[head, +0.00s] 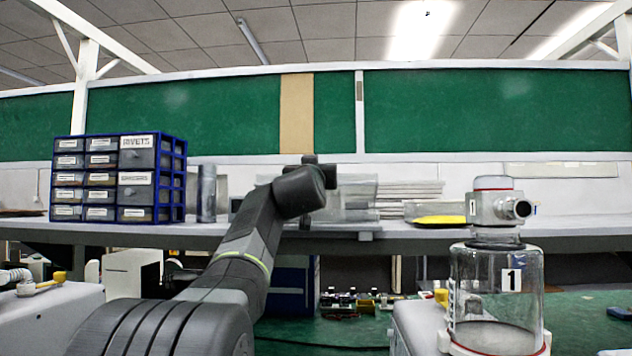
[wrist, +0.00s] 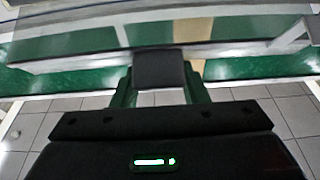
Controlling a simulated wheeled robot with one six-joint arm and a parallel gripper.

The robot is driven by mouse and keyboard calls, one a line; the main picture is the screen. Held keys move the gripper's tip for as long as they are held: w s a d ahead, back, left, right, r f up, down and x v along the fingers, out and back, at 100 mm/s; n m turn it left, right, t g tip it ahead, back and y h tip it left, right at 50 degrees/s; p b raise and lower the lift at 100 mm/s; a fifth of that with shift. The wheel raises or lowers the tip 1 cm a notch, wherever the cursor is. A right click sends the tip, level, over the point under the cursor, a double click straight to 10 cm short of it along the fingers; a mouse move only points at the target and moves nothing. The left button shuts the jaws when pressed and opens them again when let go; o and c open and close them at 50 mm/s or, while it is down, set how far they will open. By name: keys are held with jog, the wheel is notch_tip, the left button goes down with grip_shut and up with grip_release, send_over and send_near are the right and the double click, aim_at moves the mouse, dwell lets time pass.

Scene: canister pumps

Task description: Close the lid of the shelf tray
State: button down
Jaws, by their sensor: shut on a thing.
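The shelf tray (head: 358,205) is a clear, greyish box on the long shelf, just right of my arm in the head view. My arm hides its left part, and I cannot tell there how far its lid is open. In the wrist view a clear pane, seemingly the lid (wrist: 245,27), spans the top of the picture. My gripper (wrist: 158,70) reaches to its near edge and is shut on a dark block there, seemingly the lid's handle. In the head view my gripper is mostly hidden behind my wrist.
A blue drawer cabinet (head: 120,180) stands left on the shelf (head: 240,232), with a grey cylinder (head: 207,193) beside it. Stacked sheets (head: 412,190) and a yellow item (head: 441,221) lie right of the tray. A clear canister marked 1 (head: 497,285) stands front right.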

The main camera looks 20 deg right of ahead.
jog(key=f, duration=0.1)
jog(key=s+f+b, duration=0.1)
jog(key=f+b, duration=0.1)
jog(key=shift+s+a, duration=0.15)
jog(key=shift+a, duration=0.25)
jog(key=c, duration=1.9)
grip_release()
jog(key=shift+r+p, duration=0.4)
jog(key=shift+r, duration=0.1)
jog(key=o, duration=1.1)
jog(key=shift+c, duration=0.2)
jog(key=shift+f, duration=0.1)
jog(key=b+v, duration=0.4)
jog(key=v, duration=0.9)
jog(key=shift+s+a, duration=0.2)
jog(key=shift+s, duration=0.05)
